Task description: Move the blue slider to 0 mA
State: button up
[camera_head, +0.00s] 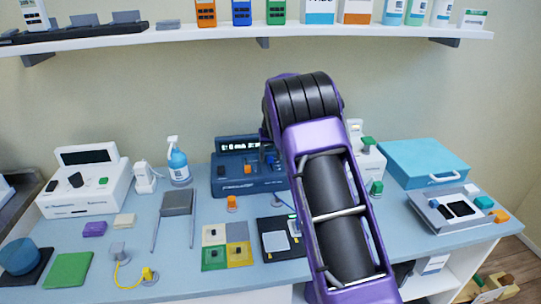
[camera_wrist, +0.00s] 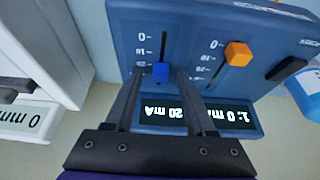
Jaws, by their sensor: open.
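The blue slider (camera_wrist: 160,72) is a small block in a vertical slot on the dark blue console (camera_wrist: 125,15), which also stands on the desk in the head view (camera_head: 228,186). In the wrist view the slider sits at the slot's lower end, away from the 0 mark at the top. My gripper (camera_wrist: 160,75) is open, with one finger on each side of the slider. I cannot tell whether they touch it. The display (camera_wrist: 170,112), upside down here, shows a 20 mA reading and a 0 mA reading. My arm hides the console's right part in the head view.
An orange slider (camera_wrist: 237,53) stands near its own 0 mark beside the blue one, with a black knob (camera_wrist: 287,69) further right. A white device (camera_wrist: 40,45) is close on the left. A spray bottle (camera_head: 179,165) stands left of the console.

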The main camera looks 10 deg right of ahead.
grip_shut()
dwell(1.4)
